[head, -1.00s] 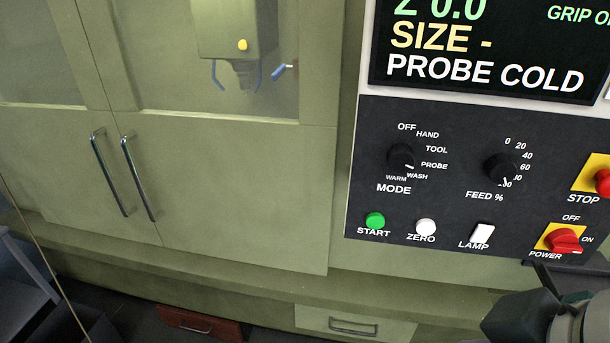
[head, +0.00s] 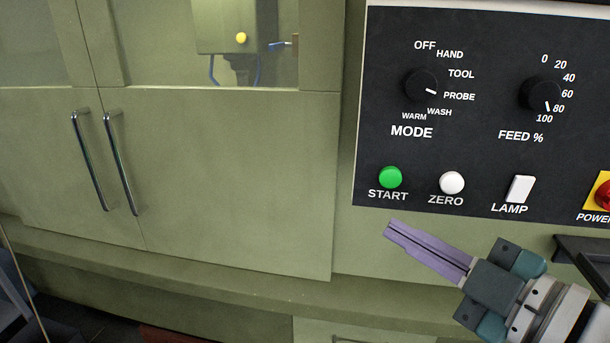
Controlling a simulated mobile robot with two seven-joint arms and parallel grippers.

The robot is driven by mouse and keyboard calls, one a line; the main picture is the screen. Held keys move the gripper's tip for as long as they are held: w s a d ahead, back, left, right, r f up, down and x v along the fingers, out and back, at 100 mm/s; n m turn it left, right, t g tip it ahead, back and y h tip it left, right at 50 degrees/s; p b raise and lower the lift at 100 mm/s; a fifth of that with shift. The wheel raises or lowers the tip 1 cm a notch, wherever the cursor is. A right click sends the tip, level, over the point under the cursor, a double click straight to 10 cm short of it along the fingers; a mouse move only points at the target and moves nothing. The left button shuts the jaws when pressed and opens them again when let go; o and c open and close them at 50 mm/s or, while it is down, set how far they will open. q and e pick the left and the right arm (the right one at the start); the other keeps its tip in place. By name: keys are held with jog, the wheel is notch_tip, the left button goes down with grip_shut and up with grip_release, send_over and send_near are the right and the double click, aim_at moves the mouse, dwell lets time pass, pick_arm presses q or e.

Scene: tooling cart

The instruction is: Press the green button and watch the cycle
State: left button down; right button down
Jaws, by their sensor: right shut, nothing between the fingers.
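The green START button (head: 390,178) is on the lower left of the dark control panel (head: 470,120). My right gripper (head: 388,228) is shut and empty, its purple fingers together. In the picture its tips lie just below the START label, apart from the green button, and point up and left. The mode knob (head: 421,86) has its white mark toward PROBE. My left gripper is not in view.
Right of START are the white ZERO button (head: 452,183), the LAMP switch (head: 521,188) and the red POWER switch (head: 603,194). The feed knob (head: 540,93) is above. Two door handles (head: 120,163) stick out from the closed green cabinet doors at left.

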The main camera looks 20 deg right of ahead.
aim_at(390, 178)
jog(key=w+d+b, duration=0.1)
jog(key=w, duration=0.1)
jog(key=w+d+b, duration=0.2)
jog(key=w, duration=0.1)
jog(key=w+d+b, duration=0.1)
jog(key=w+b, duration=0.1)
jog(key=shift+w+d, duration=0.3)
dwell(0.8)
dwell(0.9)
dwell(0.5)
jog(key=shift+w+d+b, duration=0.25)
jog(key=shift+w+b, duration=0.1)
